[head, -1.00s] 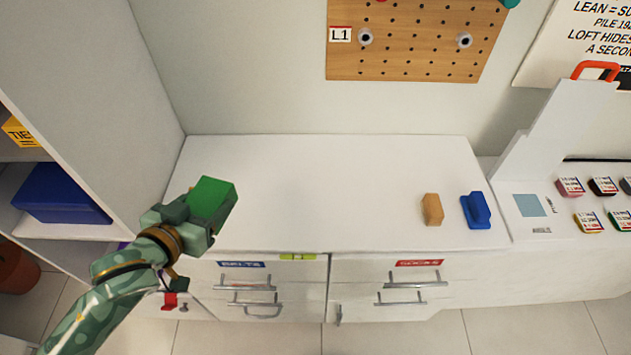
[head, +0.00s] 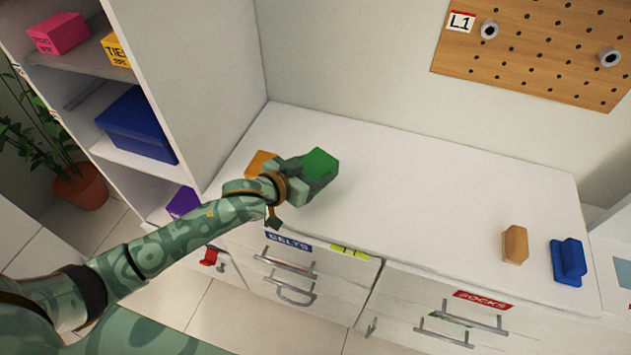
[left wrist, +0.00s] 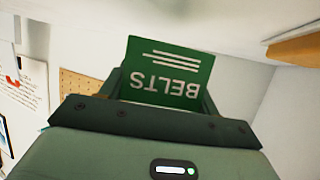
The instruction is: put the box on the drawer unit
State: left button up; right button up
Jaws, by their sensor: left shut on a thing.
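A green box (head: 321,166) is between the fingers of my left gripper (head: 300,172), which is shut on it. In the left wrist view the green box (left wrist: 170,75) shows the word BELTS upside down, with white lines. The white drawer unit (head: 420,180) stands below, with BELTS and SOCKS labels on its drawers. In the head view the box appears over the left part of its top; I cannot tell whether it touches. My right gripper is out of view.
An orange object (head: 262,162) is on the unit top, partly behind my left gripper. A tan block (head: 515,244) and a blue object (head: 568,262) are at the right end. A shelf with a blue box (head: 138,125) stands left. The top's middle is clear.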

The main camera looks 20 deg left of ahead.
pick_arm(q)
jog(key=shift+w+d+f, duration=0.1)
jog(key=shift+w+f, duration=0.15)
notch_tip(320, 180, down, 4)
jog(key=b, duration=0.2)
jog(key=shift+w+d+r+b, duration=0.1)
jog(key=shift+w+b, duration=0.05)
jog(key=shift+b, duration=0.15)
jog(key=shift+r, duration=0.15)
jog(key=o, duration=1)
